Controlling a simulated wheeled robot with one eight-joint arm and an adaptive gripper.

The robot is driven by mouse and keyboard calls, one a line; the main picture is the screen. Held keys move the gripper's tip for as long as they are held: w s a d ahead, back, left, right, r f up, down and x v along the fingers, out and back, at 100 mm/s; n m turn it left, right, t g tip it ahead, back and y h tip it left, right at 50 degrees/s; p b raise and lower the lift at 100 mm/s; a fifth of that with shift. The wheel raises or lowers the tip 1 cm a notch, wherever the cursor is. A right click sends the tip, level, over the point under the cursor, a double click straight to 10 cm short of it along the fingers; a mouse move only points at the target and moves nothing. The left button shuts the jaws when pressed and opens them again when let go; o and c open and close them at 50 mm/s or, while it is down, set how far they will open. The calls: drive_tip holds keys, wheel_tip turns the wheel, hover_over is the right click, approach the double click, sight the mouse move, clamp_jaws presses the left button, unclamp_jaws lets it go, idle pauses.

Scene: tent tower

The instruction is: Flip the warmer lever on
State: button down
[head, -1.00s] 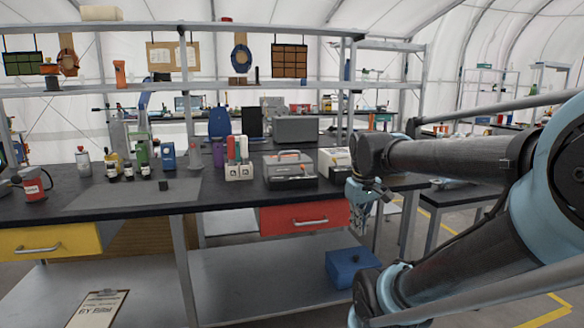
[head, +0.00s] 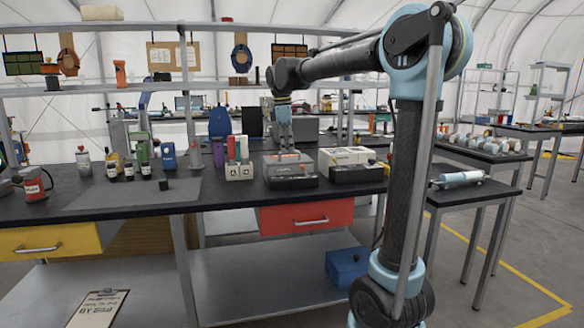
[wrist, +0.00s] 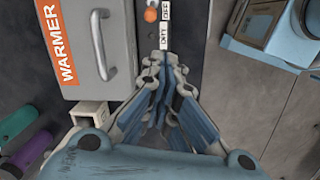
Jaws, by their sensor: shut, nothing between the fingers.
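In the wrist view, the grey warmer (wrist: 85,75) has an orange WARMER label and a metal handle. The lever (wrist: 151,14) shows an orange knob beside its right side, next to a white strip marked OFF; the strip's other marking is hard to read. My gripper (wrist: 166,68) is shut and empty, its tips below the knob in the picture and apart from it. The lever cannot be made out there.
A purple bottle (wrist: 28,150) is at lower left in the wrist view.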

sight(284, 177)
drive_tip(key=a, duration=0.1)
drive_tip(key=w+a, duration=0.1)
drive_tip(key=a+n, duration=0.1)
drive_tip(key=shift+w+r, duration=0.25)
drive_tip(key=shift+r, duration=0.1)
drive_tip(key=shift+f, duration=0.15)
drive_tip(key=f, duration=0.6)
drive_tip(key=d+f, duration=0.1)
drive_tip(key=f, duration=0.2)
drive_tip(key=shift+w+d+f, duration=0.1)
drive_tip(key=shift+w+f, duration=0.2)
drive_tip(key=shift+w, duration=0.1)
drive_tip(key=shift+w+d+r, duration=0.1)
drive_tip(key=shift+d+r, duration=0.1)
drive_tip(key=shift+d, duration=0.3)
drive_tip(key=shift+d+r, duration=0.2)
drive_tip(key=shift+d, duration=0.25)
drive_tip(key=shift+w+d+r, duration=0.1)
drive_tip(key=shift+d+r, duration=0.35)
drive_tip(key=shift+d, duration=0.4)
drive_tip(key=shift+a, duration=0.15)
